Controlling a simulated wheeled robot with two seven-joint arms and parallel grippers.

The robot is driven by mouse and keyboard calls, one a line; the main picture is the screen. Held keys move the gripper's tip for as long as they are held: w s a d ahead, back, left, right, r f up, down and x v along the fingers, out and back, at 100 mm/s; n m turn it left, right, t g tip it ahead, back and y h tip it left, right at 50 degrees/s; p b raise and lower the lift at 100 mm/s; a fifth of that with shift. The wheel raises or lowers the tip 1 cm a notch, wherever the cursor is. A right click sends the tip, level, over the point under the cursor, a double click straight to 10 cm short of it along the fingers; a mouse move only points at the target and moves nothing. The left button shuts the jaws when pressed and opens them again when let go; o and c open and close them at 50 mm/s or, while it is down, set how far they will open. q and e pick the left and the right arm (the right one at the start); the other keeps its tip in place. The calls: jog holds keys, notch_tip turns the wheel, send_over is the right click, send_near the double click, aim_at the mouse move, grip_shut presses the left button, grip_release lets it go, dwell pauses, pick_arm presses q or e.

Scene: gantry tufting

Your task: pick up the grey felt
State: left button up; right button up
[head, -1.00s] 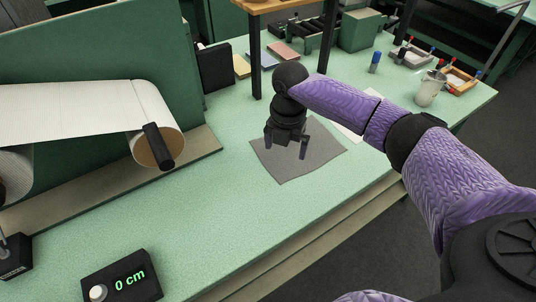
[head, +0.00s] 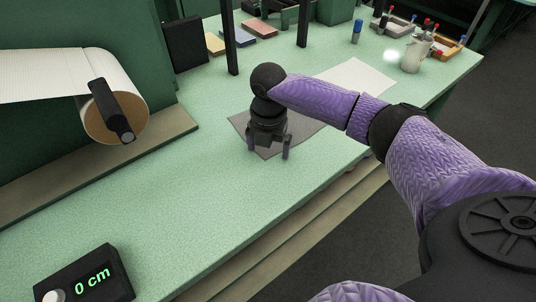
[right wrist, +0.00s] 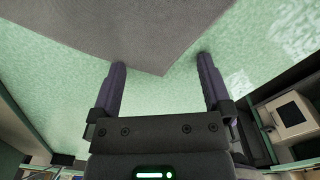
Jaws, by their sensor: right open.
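The grey felt (head: 301,128) lies flat on the green table, partly hidden behind my right gripper in the head view. My right gripper (head: 268,154) points down over the felt's near corner, open and empty. In the right wrist view the felt (right wrist: 130,30) fills the upper left and middle. One felt corner reaches in between the two spread fingers of the right gripper (right wrist: 162,72). I cannot tell the exact height of the fingertips above the table. My left gripper is in neither view.
A white sheet (head: 356,78) lies beyond the felt. A white cup (head: 414,55) stands at the back right. The table between is clear.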

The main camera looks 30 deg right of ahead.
jog(key=c, duration=0.7)
jog(key=shift+s+f, duration=0.1)
grip_shut()
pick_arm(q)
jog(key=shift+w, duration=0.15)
pick_arm(e)
jog(key=shift+r, duration=0.2)
pick_arm(q)
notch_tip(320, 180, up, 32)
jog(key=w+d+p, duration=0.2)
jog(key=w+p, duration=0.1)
jog(key=p, duration=2.8)
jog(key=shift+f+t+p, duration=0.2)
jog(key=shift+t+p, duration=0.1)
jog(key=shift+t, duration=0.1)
pick_arm(e)
notch_tip(320, 180, up, 30)
jog(key=shift+f, duration=0.15)
